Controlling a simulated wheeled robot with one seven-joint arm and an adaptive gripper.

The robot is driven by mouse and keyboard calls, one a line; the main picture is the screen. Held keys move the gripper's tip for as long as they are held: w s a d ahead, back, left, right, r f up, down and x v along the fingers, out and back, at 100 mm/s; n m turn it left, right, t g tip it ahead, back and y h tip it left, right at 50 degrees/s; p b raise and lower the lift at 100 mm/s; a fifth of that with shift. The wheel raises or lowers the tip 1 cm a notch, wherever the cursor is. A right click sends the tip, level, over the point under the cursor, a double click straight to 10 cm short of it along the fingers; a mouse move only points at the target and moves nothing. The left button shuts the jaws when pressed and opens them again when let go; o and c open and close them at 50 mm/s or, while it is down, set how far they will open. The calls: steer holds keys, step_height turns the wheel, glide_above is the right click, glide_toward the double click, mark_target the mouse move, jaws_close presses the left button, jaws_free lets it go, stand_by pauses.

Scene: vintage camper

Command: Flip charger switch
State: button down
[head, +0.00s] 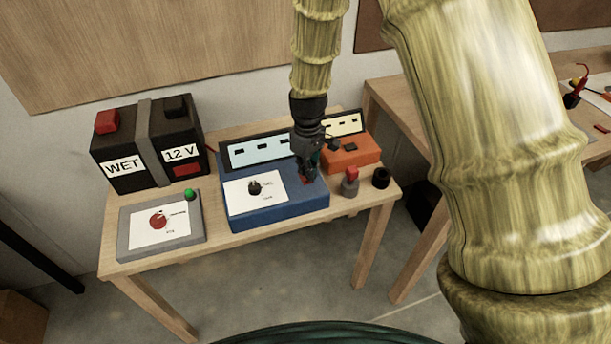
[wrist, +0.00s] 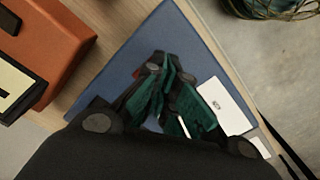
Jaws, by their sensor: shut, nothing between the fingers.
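The charger (head: 283,213) is a blue box in the middle of the small wooden table, with a white label panel and black knob (head: 254,188) on its top. A red switch (head: 307,180) shows at the right part of its top, partly hidden by my gripper. My gripper (head: 309,176) points down over that part, its fingers shut and empty, at or very near the switch. In the wrist view the green-padded fingers (wrist: 172,92) are over the blue charger top (wrist: 125,70); a bit of red shows by the fingertips. Contact with the switch cannot be told.
A black battery (head: 125,165) marked WET and 12 V stands at the back left. A grey box (head: 140,244) with a red dial and green button is in front of it. An orange box (head: 352,158), a red-topped grey piece (head: 350,182) and a black cylinder (head: 381,178) stand right of the charger.

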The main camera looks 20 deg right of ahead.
mark_target(307, 180)
steer(key=shift+f+b, duration=0.45)
steer(key=shift+f, duration=0.75)
stand_by(1.1)
steer(key=shift+r+p, duration=2.85)
steer(key=shift+r, duration=0.65)
